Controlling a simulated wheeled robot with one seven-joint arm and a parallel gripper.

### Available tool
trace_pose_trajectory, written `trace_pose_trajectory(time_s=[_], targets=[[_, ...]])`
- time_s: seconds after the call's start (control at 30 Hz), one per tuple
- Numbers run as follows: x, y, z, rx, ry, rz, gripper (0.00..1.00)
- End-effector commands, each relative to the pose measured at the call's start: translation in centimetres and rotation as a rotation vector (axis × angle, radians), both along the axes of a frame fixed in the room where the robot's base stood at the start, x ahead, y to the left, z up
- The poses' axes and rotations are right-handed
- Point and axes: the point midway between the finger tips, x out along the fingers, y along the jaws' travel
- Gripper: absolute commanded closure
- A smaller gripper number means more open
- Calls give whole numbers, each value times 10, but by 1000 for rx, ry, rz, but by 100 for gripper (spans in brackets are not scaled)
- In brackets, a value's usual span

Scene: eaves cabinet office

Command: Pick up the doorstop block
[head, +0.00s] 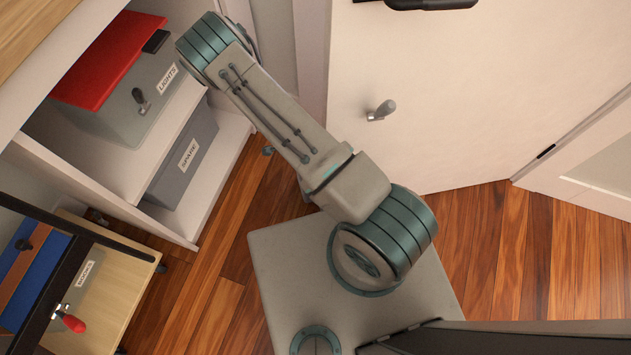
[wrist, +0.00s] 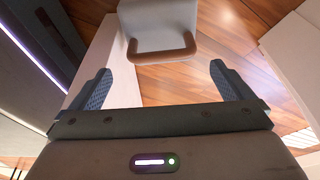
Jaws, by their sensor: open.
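In the wrist view, my gripper (wrist: 160,70) is open, with its two dark ribbed fingers spread and nothing between them. A pale grey, rounded block-like thing (wrist: 160,18) with a brown handle (wrist: 162,54) shows beyond the fingertips at the top middle. It may be the doorstop block, but I cannot be sure. Its handle lies roughly in line with the gap between my fingers and looks apart from them. Its upper end is cut off by the frame. In the head view I make out neither this block nor my gripper; my arm covers the middle.
A white shelf unit at left holds a grey box (head: 155,105) with a red lid (head: 108,60) and a lower grey box (head: 184,158). A wooden-topped unit (head: 110,290) stands at lower left. A white door (head: 460,130) closes the back. Wooden floor (head: 520,250) is bare at right.

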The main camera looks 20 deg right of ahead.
Motion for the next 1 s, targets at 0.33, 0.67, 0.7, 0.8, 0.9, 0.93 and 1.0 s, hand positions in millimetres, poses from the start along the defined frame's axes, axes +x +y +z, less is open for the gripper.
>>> trace_pose_trajectory(time_s=[0.33,0.67,0.7,0.8,0.9,0.93,1.0], targets=[[0,-8,-30,0,1,2,0],[1,-19,-69,0,1,2,0],[1,-20,-71,0,1,3,0],[0,-21,-74,0,0,5,0],[1,-21,-73,-1,0,5,0],[1,-21,-73,-1,0,5,0],[1,-21,-73,-1,0,5,0]])
